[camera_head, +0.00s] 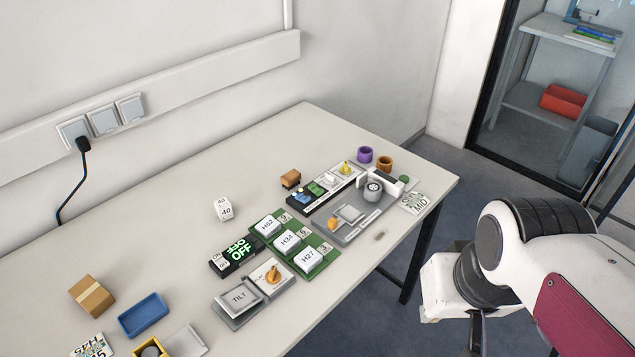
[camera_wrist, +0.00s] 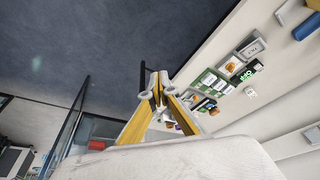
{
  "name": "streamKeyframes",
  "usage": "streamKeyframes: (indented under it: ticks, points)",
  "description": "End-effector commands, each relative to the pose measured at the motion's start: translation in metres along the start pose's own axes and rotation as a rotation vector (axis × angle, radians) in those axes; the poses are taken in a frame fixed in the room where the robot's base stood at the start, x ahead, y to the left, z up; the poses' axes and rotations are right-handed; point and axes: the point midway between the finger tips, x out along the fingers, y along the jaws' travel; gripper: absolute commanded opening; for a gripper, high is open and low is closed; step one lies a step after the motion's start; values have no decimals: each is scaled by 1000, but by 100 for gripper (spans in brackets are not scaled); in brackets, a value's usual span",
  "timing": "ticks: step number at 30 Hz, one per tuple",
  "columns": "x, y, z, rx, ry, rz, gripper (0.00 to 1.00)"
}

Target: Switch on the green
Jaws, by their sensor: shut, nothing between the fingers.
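A dark strip (camera_head: 309,207) on the table carries a row of small coloured switches. A green switch (camera_head: 316,188) sits between a blue switch (camera_head: 301,196) and a white switch (camera_head: 328,180); a yellow one (camera_head: 345,168) is at the far end. Their on or off positions are too small to tell. My gripper (camera_wrist: 155,90) is shut and empty in the wrist view, with yellow fingers. In the head view it is beyond the table's right edge, over the floor, partly cut off by the frame. It is apart from the strip.
A grey panel (camera_head: 349,234) with a knob (camera_head: 373,190) lies beside the strip. Purple and orange cups (camera_head: 365,154) stand behind. The table's left part is mostly free.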

Motion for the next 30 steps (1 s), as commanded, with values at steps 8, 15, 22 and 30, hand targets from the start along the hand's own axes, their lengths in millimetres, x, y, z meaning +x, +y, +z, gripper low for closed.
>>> streamKeyframes:
  ticks: [8, 15, 22, 30]
  points:
    - [17, -9, -16, 45, -69, -39, 0]
    - [32, -19, -34, 68, -114, -84, 0]
    - [48, -31, -52, 76, -149, -135, 0]
    - [68, -45, -77, 74, -178, -201, 0]
